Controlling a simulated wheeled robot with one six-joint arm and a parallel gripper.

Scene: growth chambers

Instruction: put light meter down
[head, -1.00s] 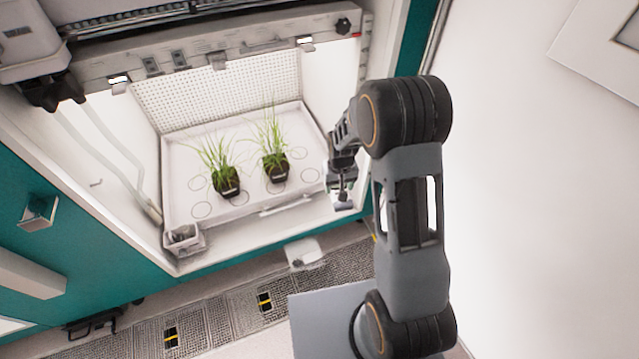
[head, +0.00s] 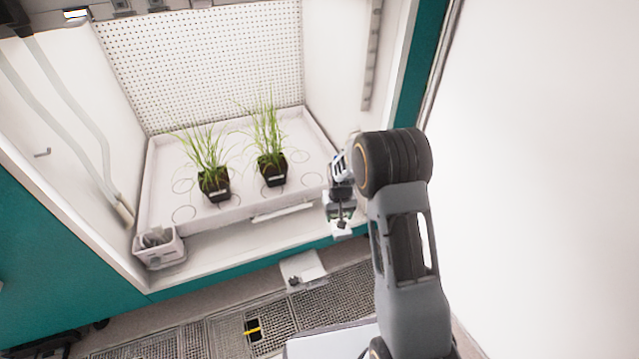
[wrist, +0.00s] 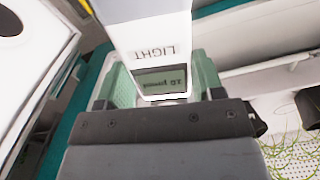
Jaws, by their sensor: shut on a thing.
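My gripper (head: 341,212) is at the right front edge of the chamber opening in the head view. It is shut on the light meter (head: 341,230), whose pale end shows below the fingers. In the wrist view the light meter (wrist: 160,45) is a white body marked LIGHT with a small greenish display, held between the green-lined fingers (wrist: 165,85). It is held up off the surfaces, in front of the chamber's right side.
A white tray (head: 235,214) in the chamber holds two potted grasses (head: 214,183) (head: 271,168) and has several empty ring marks. A small grey bin (head: 159,247) stands at the front left corner. The front ledge (head: 230,250) is mostly clear. Floor grating (head: 330,300) lies below.

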